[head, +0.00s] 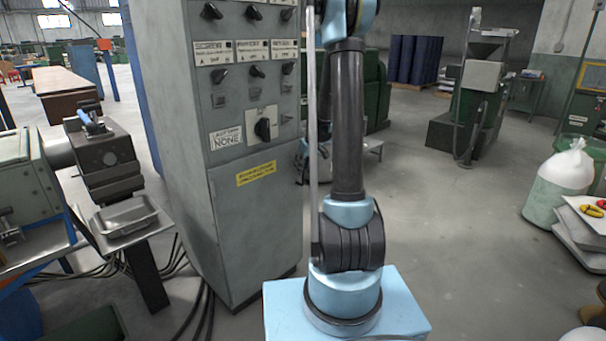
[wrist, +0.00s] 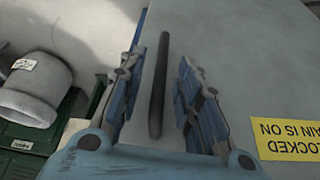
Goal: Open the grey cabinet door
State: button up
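The grey cabinet (head: 235,225) stands left of my arm in the head view, with knobs above and a plain lower panel bearing a yellow label (head: 257,173). In the wrist view the grey panel (wrist: 225,60) appears with the yellow label (wrist: 285,138) upside down at right. A dark upright bar, which looks like a handle (wrist: 158,85), stands before the panel near its left edge. My gripper (wrist: 160,80) is open, with one finger on each side of the bar and visible gaps to it. I cannot make out the bar or gripper in the head view.
A machine with a metal tray (head: 122,218) stands left of the cabinet, and black cables (head: 197,310) lie by its base. A thin light-grey upright strip (head: 312,120) shows beside its right edge. A filled bag (head: 563,178) stands far right. Floor (head: 450,230) between is clear.

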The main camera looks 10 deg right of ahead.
jog(key=shift+x, duration=1.4)
grip_shut()
jog(key=shift+d, duration=0.1)
